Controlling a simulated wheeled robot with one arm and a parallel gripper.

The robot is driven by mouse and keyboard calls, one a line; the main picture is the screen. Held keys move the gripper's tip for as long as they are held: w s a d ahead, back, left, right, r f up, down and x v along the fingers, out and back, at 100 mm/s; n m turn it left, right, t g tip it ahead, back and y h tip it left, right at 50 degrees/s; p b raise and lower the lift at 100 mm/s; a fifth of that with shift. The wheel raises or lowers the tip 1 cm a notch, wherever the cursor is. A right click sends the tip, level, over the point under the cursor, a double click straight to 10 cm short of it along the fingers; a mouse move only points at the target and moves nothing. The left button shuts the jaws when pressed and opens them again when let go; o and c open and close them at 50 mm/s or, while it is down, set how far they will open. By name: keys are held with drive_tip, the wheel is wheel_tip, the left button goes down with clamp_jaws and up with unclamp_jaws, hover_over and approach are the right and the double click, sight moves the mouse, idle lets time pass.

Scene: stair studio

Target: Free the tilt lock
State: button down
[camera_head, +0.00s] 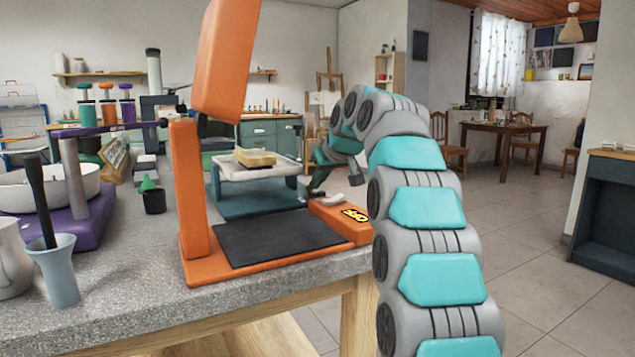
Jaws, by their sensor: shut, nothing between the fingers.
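An orange machine (188,200) stands at the counter's front edge. It has an upright post, a raised, tilted orange head (226,62), a flat black pad (278,237) and a yellow-and-black label (355,215) on its base. I cannot tell which part is the tilt lock. A small pale curved piece (330,201) shows at the far end of the labelled base section; whether it is a lever is unclear. My gripper (311,192) is shut and empty, pointing down just behind that piece. It is small and dark here, and I cannot tell whether it touches anything.
A white-topped stand (246,172) on a teal base holds a yellowish block (255,157) behind the machine. Tiled floor at right is open.

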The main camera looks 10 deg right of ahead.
drive_tip(key=shift+a+m+h+p, duration=0.15)
drive_tip(key=shift+m+h+p, duration=0.3)
drive_tip(key=shift+m+h, duration=0.2)
drive_tip(key=shift+w+a+m+h+p, duration=0.1)
drive_tip(key=shift+w+m+h+p, duration=0.05)
drive_tip(key=shift+m+h+p, duration=0.45)
drive_tip(key=shift+w+a+m+h+p, duration=0.1)
drive_tip(key=shift+m+h+p, duration=0.2)
drive_tip(key=shift+m, duration=0.45)
drive_tip(key=shift+w, duration=0.1)
drive_tip(key=shift+w+a+t+p, duration=0.2)
drive_tip(key=shift+t+p, duration=0.1)
drive_tip(key=shift+p, duration=0.1)
drive_tip(key=shift+d, duration=0.2)
drive_tip(key=shift+s+d, duration=0.35)
drive_tip(key=shift+d, duration=0.25)
drive_tip(key=shift+s, duration=0.1)
